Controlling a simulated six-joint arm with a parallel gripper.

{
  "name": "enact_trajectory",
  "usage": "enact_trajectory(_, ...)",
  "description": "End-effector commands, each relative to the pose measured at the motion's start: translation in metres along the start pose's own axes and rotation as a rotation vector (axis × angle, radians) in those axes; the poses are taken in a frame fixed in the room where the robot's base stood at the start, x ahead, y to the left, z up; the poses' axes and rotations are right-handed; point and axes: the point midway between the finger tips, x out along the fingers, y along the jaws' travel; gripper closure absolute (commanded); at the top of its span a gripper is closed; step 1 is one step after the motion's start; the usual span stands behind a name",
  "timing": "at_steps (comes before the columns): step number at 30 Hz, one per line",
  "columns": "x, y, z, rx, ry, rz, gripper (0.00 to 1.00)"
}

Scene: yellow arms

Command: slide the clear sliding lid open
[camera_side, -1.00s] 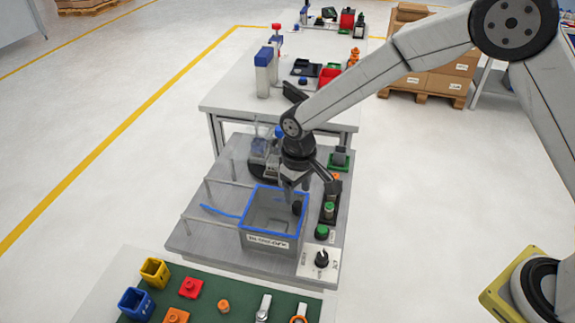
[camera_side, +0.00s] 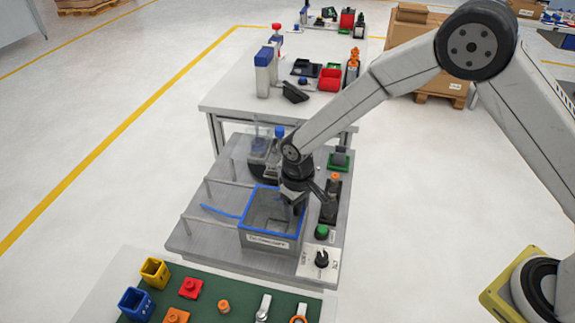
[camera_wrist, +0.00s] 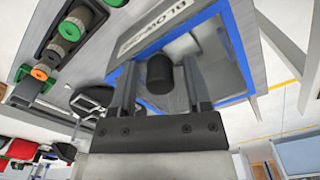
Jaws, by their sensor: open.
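A grey box with a blue rim (camera_side: 243,217) stands on the metal bench plate. Its clear lid (camera_wrist: 206,46) shows only faintly over the box top, and its exact edges are hard to tell. A black knob (camera_wrist: 160,73) stands up from the lid; in the side view my gripper mostly hides it. My gripper (camera_side: 299,203) is low over the right part of the box and points down. Its fingers are apart. In the wrist view the knob appears between the two fingers (camera_wrist: 160,66), with gaps on both sides. I cannot tell whether either finger touches it.
Two thin rails (camera_side: 233,182) on posts run left from the box. A blue strip (camera_side: 219,212) lies between them. A green button (camera_side: 322,231) and a black rotary switch (camera_side: 321,259) stand close on the right. A green mat (camera_side: 207,292) with parts lies in front.

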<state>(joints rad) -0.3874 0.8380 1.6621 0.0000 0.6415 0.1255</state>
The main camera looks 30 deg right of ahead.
Motion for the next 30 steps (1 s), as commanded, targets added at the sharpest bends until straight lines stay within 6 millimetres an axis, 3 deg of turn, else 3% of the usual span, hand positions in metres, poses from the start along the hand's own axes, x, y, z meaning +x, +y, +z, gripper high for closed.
enact_trajectory(1,0.000,0.000,0.000,0.000,0.000,0.000,0.48)
enact_trajectory(5,0.000,0.000,0.000,0.000,0.000,0.000,0.86)
enact_trajectory(30,-0.001,-0.010,-0.018,0.000,0.002,0.000,0.86)
